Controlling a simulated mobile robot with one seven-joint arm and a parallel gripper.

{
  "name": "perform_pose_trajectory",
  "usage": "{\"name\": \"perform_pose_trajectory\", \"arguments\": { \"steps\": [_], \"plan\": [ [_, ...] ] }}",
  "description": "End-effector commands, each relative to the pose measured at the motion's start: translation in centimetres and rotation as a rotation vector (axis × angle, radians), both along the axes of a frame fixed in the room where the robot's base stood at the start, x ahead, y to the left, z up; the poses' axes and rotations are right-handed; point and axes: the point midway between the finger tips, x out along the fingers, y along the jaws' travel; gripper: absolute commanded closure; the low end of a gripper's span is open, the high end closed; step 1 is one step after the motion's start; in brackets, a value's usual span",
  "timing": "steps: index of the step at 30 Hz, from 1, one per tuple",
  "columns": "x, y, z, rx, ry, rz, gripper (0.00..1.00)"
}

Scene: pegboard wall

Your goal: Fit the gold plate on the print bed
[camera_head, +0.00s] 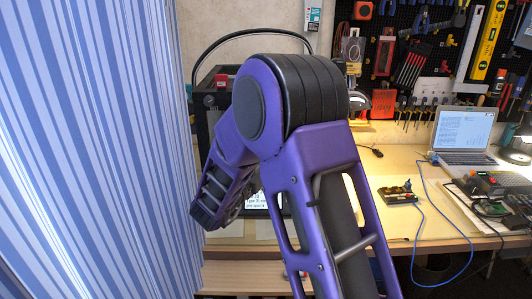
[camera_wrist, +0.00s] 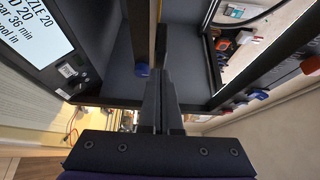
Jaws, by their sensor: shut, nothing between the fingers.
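The 3D printer (camera_wrist: 200,65) fills much of the wrist view as a dark frame with grey inner surfaces. Its lit display (camera_wrist: 32,35) is at the upper left there. I cannot clearly make out the gold plate or the print bed in either view. My arm hides most of the printer in the head view.
The workbench (camera_head: 400,165) runs to the right, with a laptop (camera_head: 463,130), a small circuit box (camera_head: 397,193) and a blue cable. A tool-covered pegboard (camera_head: 440,45) stands behind. A striped blue curtain (camera_head: 90,150) closes the left side.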

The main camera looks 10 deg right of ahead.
Motion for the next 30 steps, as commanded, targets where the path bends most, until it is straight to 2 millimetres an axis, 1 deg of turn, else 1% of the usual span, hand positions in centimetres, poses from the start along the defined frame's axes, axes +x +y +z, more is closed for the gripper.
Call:
{"name": "perform_pose_trajectory", "arguments": {
  "steps": [24,30],
  "plan": [
    [-6.4,1.4,0.0,-0.001,0.001,0.002,1.0],
    [-7.5,1.6,0.1,0.001,-0.001,0.001,1.0]
  ]
}}
